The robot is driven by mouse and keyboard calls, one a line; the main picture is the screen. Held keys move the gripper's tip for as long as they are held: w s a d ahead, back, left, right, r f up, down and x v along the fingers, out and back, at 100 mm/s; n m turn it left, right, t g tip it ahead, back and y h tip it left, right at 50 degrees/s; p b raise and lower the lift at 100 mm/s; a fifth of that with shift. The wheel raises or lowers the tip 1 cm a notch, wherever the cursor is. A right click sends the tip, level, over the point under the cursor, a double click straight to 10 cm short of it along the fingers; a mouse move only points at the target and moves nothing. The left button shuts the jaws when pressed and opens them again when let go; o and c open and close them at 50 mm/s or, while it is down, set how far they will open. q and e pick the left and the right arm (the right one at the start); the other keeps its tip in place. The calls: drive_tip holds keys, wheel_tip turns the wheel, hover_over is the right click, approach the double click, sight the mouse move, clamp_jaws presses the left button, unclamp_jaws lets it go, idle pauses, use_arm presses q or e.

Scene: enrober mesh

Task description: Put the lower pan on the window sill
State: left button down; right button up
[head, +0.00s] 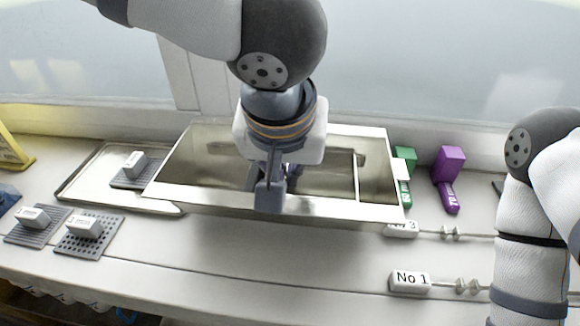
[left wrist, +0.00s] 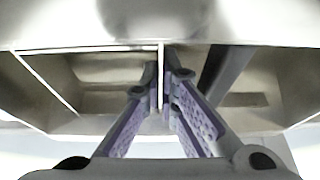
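A long open metal pan unit (head: 395,185) stands in the middle of the counter below the window. A thin divider (head: 357,178) crosses it near its right end. Which part is the lower pan is not clear. My left gripper (head: 272,200) points down at the unit's middle, close to its front wall, and hides part of the inside. In the left wrist view its two fingers (left wrist: 161,75) lie close together on either side of a thin upright metal wall (left wrist: 160,55). Contact cannot be made out. My right gripper is outside the views; only my right arm shows.
A flat metal tray (head: 85,178) lies left of the unit, with a grey mesh piece and white block. More mesh pieces (head: 90,240) lie at front left. Green (head: 405,160) and purple (head: 449,165) tools, and a tag "No 1" (head: 410,281), are right. The front middle counter is clear.

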use_arm(q)
drive_tip(key=shift+x, duration=0.95)
drive_tip(key=shift+s+f, duration=0.15)
drive_tip(key=shift+f, duration=0.1)
drive_tip(key=shift+s, duration=0.3)
drive_tip(key=shift+w+f, duration=0.1)
drive_tip(key=shift+w, duration=0.05)
drive_tip(key=c, duration=1.8)
unclamp_jaws()
drive_tip(key=v, duration=1.2)
